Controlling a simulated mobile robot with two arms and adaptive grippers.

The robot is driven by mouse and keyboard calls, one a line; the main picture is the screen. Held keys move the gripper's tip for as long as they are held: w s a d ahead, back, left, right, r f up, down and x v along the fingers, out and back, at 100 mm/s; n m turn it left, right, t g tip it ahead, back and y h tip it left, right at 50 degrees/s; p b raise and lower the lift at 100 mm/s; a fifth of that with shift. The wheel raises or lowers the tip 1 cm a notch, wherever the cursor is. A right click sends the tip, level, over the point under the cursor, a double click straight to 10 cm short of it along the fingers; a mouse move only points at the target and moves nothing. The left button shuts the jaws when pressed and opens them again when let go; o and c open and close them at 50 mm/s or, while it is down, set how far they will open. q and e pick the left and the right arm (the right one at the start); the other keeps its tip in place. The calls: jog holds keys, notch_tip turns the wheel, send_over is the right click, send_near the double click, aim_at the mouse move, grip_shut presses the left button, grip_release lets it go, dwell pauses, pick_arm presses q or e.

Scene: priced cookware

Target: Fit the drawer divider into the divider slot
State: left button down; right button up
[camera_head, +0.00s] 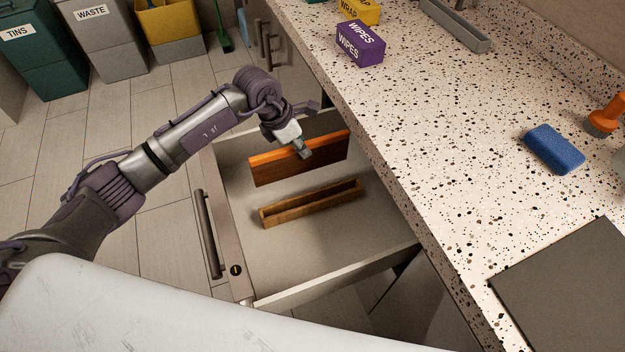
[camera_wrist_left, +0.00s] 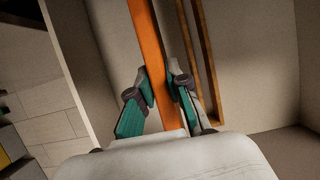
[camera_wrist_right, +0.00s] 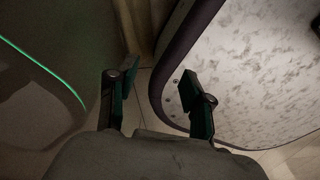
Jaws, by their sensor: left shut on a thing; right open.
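The drawer divider (camera_head: 275,168) is an orange-brown wooden board, standing on edge inside the open drawer. My left gripper (camera_head: 304,150) is shut on its top edge near the middle. In the left wrist view the divider (camera_wrist_left: 147,45) runs between the two fingers of my left gripper (camera_wrist_left: 160,92). The divider slot (camera_head: 312,203) is a long narrow wooden frame on the drawer floor, in front of the divider and apart from it. It also shows right of the divider in the left wrist view (camera_wrist_left: 205,60). My right gripper (camera_wrist_right: 155,88) is open and empty, away from the drawer.
The drawer (camera_head: 340,288) is pulled out under a speckled counter (camera_head: 430,130). On the counter are a purple wipes box (camera_head: 361,43), a blue sponge (camera_head: 553,149) and a dark board (camera_head: 565,290). Labelled bins (camera_head: 100,35) stand on the floor at the back left.

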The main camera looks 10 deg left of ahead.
pick_arm(q)
jog(key=s+d+p, duration=0.2)
jog(key=s+d, duration=0.2)
jog(key=s, duration=0.1)
jog(key=f, duration=0.7)
jog(key=shift+s+f, duration=0.15)
jog(key=shift+s, duration=0.15)
jog(key=c, duration=1.1)
grip_release()
jog(key=shift+c, duration=0.2)
pick_arm(e)
jog(key=shift+w+d+r, duration=0.2)
jog(key=shift+r, duration=0.4)
jog(key=shift+w+d+r, duration=0.2)
jog(key=shift+r, duration=0.4)
jog(key=shift+r, duration=0.1)
pick_arm(q)
jog(key=v, duration=1.2)
jog(key=shift+b, duration=0.45)
pick_arm(e)
jog(key=shift+d+f, duration=0.25)
jog(key=shift+f, duration=0.2)
